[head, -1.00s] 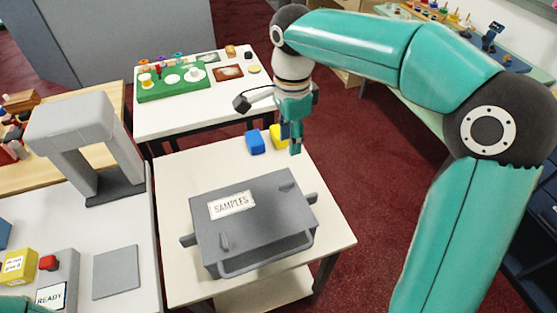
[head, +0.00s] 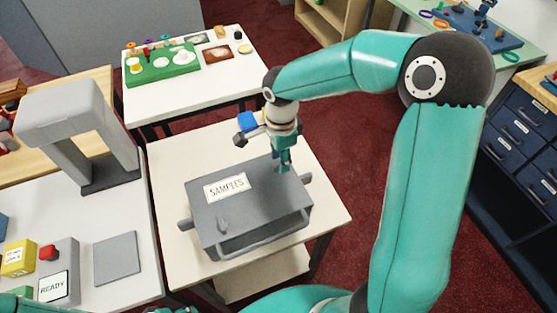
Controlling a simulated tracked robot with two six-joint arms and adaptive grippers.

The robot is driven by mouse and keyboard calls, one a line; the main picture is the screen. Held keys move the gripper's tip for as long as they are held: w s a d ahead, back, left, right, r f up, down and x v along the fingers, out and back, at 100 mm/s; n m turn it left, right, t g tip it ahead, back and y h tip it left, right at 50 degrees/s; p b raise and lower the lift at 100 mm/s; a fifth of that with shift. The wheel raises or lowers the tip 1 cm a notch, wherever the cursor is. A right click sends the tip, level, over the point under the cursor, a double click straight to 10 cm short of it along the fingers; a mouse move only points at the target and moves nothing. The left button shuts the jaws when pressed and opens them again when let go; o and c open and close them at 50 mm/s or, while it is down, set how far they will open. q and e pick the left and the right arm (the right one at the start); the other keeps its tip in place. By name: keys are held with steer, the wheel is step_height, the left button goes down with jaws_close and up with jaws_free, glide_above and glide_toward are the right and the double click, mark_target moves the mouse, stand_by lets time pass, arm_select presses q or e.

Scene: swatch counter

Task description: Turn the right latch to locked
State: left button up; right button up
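A grey case (head: 262,210) labelled SAMPLES stands on a white table, with a bar handle along its front and lugs at its sides. My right gripper (head: 284,168) points down at the back right part of the lid, where the right latch is. The gripper hides most of that latch, so its angle does not show. I cannot tell whether the fingers touch it or how wide they are. My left gripper is not in view.
To the left are a grey arch (head: 70,110), a flat grey plate (head: 117,258) and a red button (head: 48,252). The white table (head: 325,190) is bare right of the case.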

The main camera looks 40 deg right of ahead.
steer(key=shift+f, duration=0.95)
